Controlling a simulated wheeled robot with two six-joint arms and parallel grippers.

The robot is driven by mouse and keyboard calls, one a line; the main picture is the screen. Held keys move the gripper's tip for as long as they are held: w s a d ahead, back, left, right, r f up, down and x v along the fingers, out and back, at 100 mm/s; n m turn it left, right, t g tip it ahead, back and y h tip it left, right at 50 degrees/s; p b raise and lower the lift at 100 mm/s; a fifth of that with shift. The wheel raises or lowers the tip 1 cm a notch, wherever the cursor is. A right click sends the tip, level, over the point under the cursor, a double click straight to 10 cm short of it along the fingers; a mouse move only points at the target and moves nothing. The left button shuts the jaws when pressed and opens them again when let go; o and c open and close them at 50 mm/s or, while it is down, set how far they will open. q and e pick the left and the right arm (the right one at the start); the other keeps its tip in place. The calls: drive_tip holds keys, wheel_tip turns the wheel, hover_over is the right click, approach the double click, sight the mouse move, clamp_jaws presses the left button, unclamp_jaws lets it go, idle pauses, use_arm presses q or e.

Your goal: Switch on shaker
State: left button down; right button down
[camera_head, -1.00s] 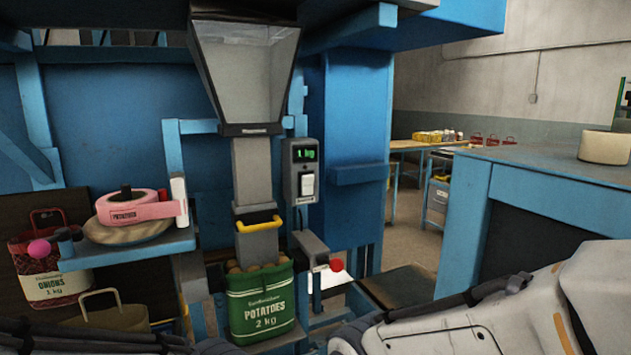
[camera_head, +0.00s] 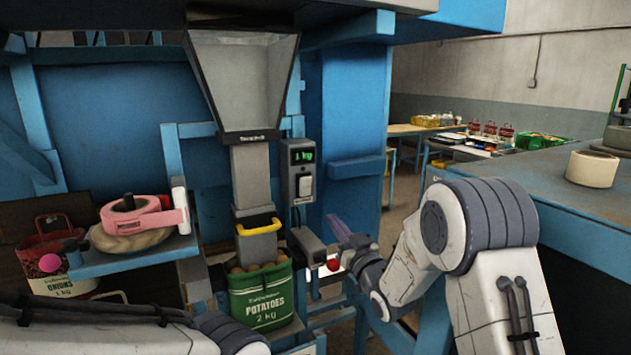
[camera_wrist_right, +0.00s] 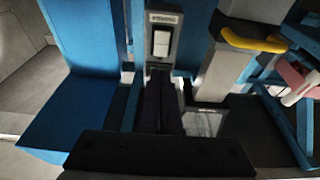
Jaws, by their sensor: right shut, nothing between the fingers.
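A grey control box (camera_head: 289,184) with a green display reading 1 kg and a white rocker switch (camera_head: 305,186) is mounted right of the filling chute in the head view. Which way the rocker is tipped I cannot tell. My right gripper (camera_head: 334,220) is shut and empty, lower right of the box, its purple-looking fingers pointing up toward it. In the right wrist view the fingers (camera_wrist_right: 160,92) point at the white switch (camera_wrist_right: 161,43), with a visible gap. My left arm shows at the bottom left; its gripper is out of view.
A green potatoes sack (camera_head: 262,298) stands filled under the chute with a yellow handle (camera_head: 258,228). A red knob (camera_head: 333,265) sits close below my right gripper. A pink tape dispenser (camera_head: 143,216) lies on the left shelf. A blue bench (camera_head: 545,190) is at right.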

drive_tip(key=shift+d+r+t, duration=0.3)
drive_tip(key=shift+d+r, duration=0.15)
drive_tip(key=shift+d, duration=0.05)
drive_tip(key=p, duration=0.8)
approach(311, 178)
drive_tip(key=shift+x, duration=3.4)
